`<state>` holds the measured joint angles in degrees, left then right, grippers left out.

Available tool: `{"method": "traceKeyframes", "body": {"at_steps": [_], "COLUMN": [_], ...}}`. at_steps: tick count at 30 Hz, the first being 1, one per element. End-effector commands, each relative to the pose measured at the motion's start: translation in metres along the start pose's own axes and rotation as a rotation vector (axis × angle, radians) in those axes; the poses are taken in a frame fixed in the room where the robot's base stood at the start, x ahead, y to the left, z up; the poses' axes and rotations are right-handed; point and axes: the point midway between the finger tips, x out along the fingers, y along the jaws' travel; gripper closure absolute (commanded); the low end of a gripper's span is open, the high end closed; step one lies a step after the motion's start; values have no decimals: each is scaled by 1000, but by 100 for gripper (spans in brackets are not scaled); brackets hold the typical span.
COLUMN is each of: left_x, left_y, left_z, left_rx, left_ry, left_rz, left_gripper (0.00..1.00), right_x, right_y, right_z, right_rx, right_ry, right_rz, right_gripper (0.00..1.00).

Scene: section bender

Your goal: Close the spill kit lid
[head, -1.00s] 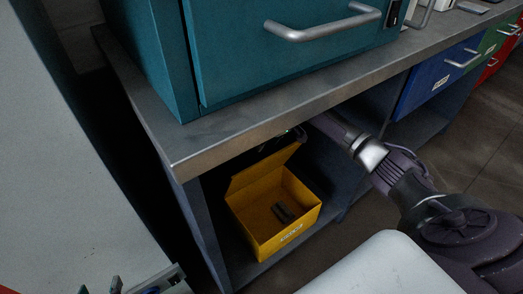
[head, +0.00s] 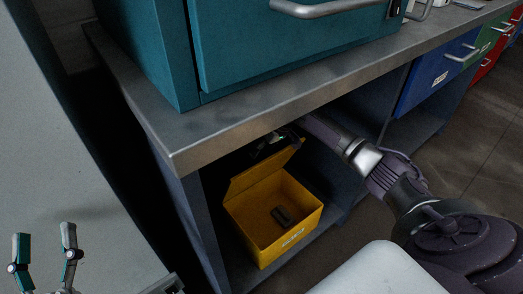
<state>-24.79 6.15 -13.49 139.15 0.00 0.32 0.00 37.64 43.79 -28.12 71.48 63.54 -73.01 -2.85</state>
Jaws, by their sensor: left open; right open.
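The spill kit is a yellow box (head: 270,233) on the shelf under the workbench, with a white label on its front. Its yellow lid (head: 262,170) stands open, tilted up along the back edge. A dark object (head: 283,215) lies inside the box. My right arm reaches in under the bench top from the right. My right gripper (head: 275,147) is open, behind and above the raised lid, partly hidden by shadow and the bench edge; I cannot tell whether it touches the lid. My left gripper (head: 45,250) is open and empty at the lower left, far from the box.
The metal bench top (head: 230,120) overhangs the shelf closely above the box. A teal cabinet (head: 280,50) stands on the bench. A blue drawer (head: 438,75) is to the right. A grey panel (head: 60,150) fills the left side.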

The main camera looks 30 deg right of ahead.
Motion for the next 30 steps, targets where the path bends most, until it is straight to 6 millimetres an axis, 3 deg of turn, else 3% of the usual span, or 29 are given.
{"method": "traceKeyframes", "body": {"at_steps": [7, 18, 30], "left_x": [0, 0, 0], "left_y": [0, 0, 0], "left_z": [-1, -1, -1], "left_rx": [0, 0, 0], "left_ry": [6, 4, 11], "left_rz": [0, 0, 0], "left_gripper": [40, 40, 40], "right_x": [0, 0, 2], "right_y": [0, 0, 1], "right_z": [0, 0, 0], "right_rx": [0, 0, -3], "right_ry": [0, 0, 14], "right_rz": [0, 1, 1], "right_gripper": [40, 100, 100]}}
